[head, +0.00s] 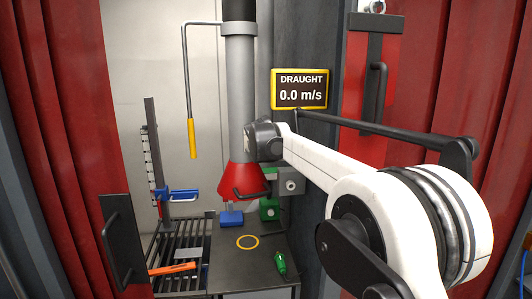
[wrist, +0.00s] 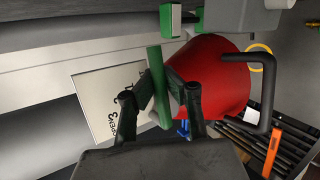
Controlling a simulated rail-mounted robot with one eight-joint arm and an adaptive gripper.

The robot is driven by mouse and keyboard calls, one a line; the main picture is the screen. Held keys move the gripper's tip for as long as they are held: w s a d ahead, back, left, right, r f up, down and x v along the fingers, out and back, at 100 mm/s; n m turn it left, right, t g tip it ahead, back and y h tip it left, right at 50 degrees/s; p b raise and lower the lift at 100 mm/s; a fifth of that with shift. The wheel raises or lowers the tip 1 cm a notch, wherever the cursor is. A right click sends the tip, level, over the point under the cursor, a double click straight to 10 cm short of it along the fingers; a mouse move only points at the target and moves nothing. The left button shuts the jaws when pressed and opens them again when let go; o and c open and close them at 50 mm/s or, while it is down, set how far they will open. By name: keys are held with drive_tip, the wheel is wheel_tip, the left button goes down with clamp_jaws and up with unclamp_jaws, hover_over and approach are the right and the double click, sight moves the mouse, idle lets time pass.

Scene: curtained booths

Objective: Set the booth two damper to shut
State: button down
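No part in view is labelled as the damper. In the wrist view my gripper (wrist: 160,88) has its two dark fingers closed in on the sides of a green bar (wrist: 160,105). The bar appears pinched between them. The red hood (wrist: 215,80) with its black handle (wrist: 266,105) is just beyond. In the head view the red hood (head: 242,179) hangs under a grey duct (head: 240,90); my gripper is hidden there. A bent grey rod with a yellow grip (head: 191,138) hangs left of the duct. A display (head: 300,89) reads DRAUGHT 0.0 m/s.
A white plate (wrist: 95,100) with sideways text and a 3 lies beyond my fingers. The bench (head: 255,270) holds a yellow ring (head: 248,242), a green tool (head: 280,263) and a slatted rack with an orange-handled tool (head: 174,268). Red curtains flank the booth.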

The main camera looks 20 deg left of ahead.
drive_tip(key=c, duration=1.7)
unclamp_jaws()
drive_tip(key=shift+s+r, duration=0.1)
drive_tip(key=shift+s, duration=0.05)
drive_tip(key=v, duration=1.1)
drive_tip(key=shift+s+d+r, duration=0.1)
drive_tip(key=shift+s+d, duration=0.05)
drive_tip(key=shift+s, duration=0.2)
